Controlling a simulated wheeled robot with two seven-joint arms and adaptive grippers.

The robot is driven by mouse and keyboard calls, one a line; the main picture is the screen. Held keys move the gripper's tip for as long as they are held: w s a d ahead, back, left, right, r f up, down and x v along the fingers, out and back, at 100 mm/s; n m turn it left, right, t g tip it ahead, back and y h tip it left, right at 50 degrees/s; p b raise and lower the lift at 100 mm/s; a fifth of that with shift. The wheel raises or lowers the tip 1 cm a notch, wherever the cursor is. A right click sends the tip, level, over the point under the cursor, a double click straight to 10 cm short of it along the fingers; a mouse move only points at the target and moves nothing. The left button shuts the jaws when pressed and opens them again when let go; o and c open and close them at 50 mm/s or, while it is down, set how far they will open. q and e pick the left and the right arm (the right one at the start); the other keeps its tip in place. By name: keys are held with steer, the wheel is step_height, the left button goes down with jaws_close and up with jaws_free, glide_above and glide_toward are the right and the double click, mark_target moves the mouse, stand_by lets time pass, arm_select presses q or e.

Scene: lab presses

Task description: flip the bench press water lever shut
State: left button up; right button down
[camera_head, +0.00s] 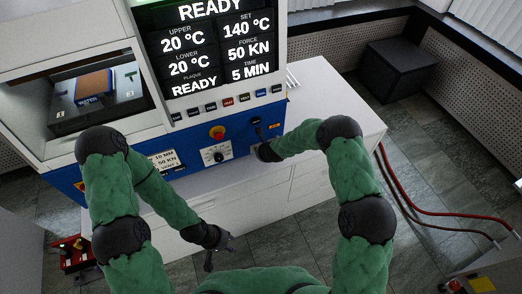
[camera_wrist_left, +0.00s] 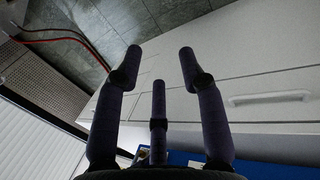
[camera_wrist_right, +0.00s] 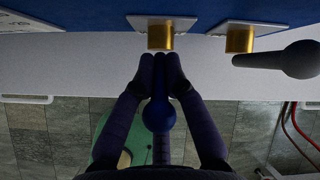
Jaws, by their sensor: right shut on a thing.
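The bench press (camera_head: 190,150) has a blue front panel below its display. In the right wrist view, a lever with a blue ball knob (camera_wrist_right: 158,116) lies between the fingers of my right gripper (camera_wrist_right: 160,72), which is shut on it. The lever's shaft is mostly hidden by the fingers. A brass fitting (camera_wrist_right: 160,38) on a white plate is just beyond the fingertips. In the head view my right gripper (camera_head: 266,151) is at the panel's right end, partly hidden by its arm. My left gripper (camera_head: 219,246) is open and empty, low in front of the white cabinet; its spread fingers show in the left wrist view (camera_wrist_left: 160,70).
A second lever with a black ball knob (camera_wrist_right: 300,59) points right beside another brass fitting (camera_wrist_right: 240,39). An orange-red stop button (camera_head: 217,132) and a dial (camera_head: 217,154) are on the panel. Red hoses (camera_head: 410,203) run over the tiled floor at right.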

arm_select(q)
steer(key=shift+r, duration=0.25)
steer(key=c, duration=0.7)
steer(key=shift+w+f+n, duration=0.15)
steer(key=shift+w+n, duration=0.15)
steer(key=shift+w, duration=0.1)
jaws_close()
steer(key=w+d+r+n+t, duration=0.1)
steer(key=w+d+n+t, duration=0.3)
steer(key=w+n, duration=0.3)
steer(key=w+d+r+n+t, duration=0.1)
steer(key=w+d+n+t, duration=0.3)
steer(key=w+n, duration=0.4)
steer(key=w+d+r+n+t+h, duration=0.1)
steer(key=w+d+n+t, duration=0.3)
steer(key=w, duration=1.3)
steer(key=shift+w+d+n, duration=0.4)
steer(key=shift+d+n, duration=0.1)
steer(key=shift+n, duration=1.4)
